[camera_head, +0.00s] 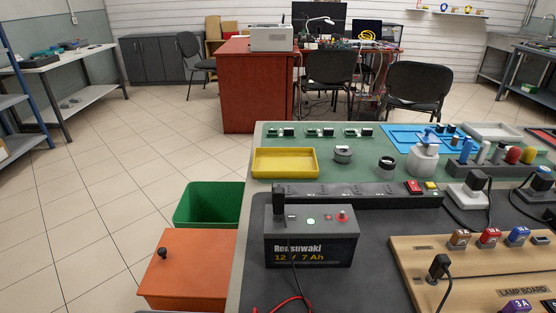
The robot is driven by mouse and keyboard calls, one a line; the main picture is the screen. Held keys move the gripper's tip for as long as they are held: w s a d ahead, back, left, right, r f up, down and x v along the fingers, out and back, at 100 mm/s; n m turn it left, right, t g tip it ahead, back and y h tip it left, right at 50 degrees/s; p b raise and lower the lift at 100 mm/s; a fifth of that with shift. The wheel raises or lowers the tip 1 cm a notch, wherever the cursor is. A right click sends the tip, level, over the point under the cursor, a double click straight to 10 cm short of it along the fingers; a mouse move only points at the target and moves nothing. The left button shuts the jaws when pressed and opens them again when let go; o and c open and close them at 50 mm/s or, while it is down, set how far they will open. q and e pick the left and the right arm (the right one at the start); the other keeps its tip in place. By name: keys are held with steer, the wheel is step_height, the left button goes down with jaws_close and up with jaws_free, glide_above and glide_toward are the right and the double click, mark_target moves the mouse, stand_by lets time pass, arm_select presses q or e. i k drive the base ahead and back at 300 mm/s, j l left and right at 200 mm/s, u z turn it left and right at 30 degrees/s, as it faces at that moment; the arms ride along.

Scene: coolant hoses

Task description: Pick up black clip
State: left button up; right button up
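A black clip (279,202) appears to stand upright at the left end of the top of the dark grey battery (311,246), which is marked 12 / 7 Ah. It is small and dark here, so I cannot tell exactly how it grips the terminal. A thin black lead runs from the battery top down its front. A round red part (342,216) sits at the battery's right end. Neither of my grippers is in view.
A black power strip (350,194) lies behind the battery. A wooden lamp board (420,270) with plugs stands to its right. A yellow tray (285,163) is farther back. A red cable (290,300) lies in front. A green bin (210,204) and orange box (188,263) stand left of the table.

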mark_target(278, 193)
steer(key=i+l+u, duration=0.2)
steer(key=u, duration=0.2)
steer(key=i+l+u, duration=0.2)
steer(key=u, duration=0.15)
steer(key=i+l+u, duration=0.1)
steer(key=l+u, duration=0.3)
steer(key=j, duration=0.1)
